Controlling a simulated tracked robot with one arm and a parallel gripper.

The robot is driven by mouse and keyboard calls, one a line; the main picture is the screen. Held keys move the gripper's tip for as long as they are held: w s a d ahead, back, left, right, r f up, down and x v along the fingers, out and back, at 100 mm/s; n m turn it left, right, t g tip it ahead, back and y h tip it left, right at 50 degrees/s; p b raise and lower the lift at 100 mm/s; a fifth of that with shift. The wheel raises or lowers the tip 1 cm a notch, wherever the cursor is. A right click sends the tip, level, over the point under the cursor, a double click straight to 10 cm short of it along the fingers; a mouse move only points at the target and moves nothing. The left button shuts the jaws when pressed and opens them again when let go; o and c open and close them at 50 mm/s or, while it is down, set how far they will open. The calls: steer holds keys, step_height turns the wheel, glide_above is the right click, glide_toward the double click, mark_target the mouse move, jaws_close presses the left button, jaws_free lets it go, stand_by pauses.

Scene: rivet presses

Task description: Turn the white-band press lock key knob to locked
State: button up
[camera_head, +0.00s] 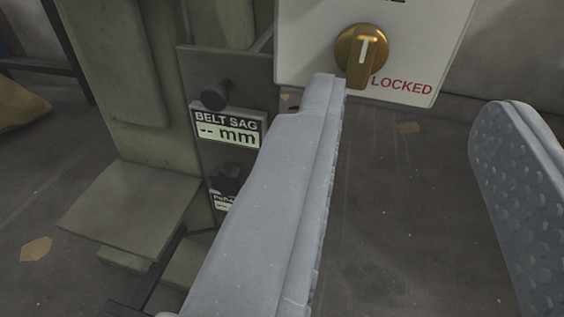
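The lock key knob (361,59) is brass-gold with a raised grip bar and a white mark on its upper part. The bar stands nearly upright in the picture. It sits on a white panel (440,30), with the red word LOCKED to its lower right. My gripper (415,105) is open, its two grey fingers wide apart. The left fingertip is just below and left of the knob and covers part of the panel's lower edge. I cannot tell whether it touches the knob. The right finger is well to the right, with its studded pad showing. No white band shows.
A green-grey press body (120,90) stands at the left with a flat ledge (130,205). A dark plate beside it bears a BELT SAG display (228,128) and a black knob (216,95).

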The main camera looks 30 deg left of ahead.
mark_target(361, 63)
steer(key=w+a+f+b, duration=0.1)
steer(key=w, duration=0.2)
steer(key=w+a+f+b, duration=0.1)
steer(key=w+a, duration=0.1)
steer(key=w, duration=0.1)
steer(key=w+a+f+b, duration=0.1)
steer(key=w, duration=0.3)
steer(key=shift+a+f+b, duration=0.1)
steer(key=shift+a+b, duration=0.05)
steer(key=shift+b, duration=0.25)
steer(key=shift+w+a, duration=0.2)
steer(key=shift+w, duration=0.5)
jaws_close()
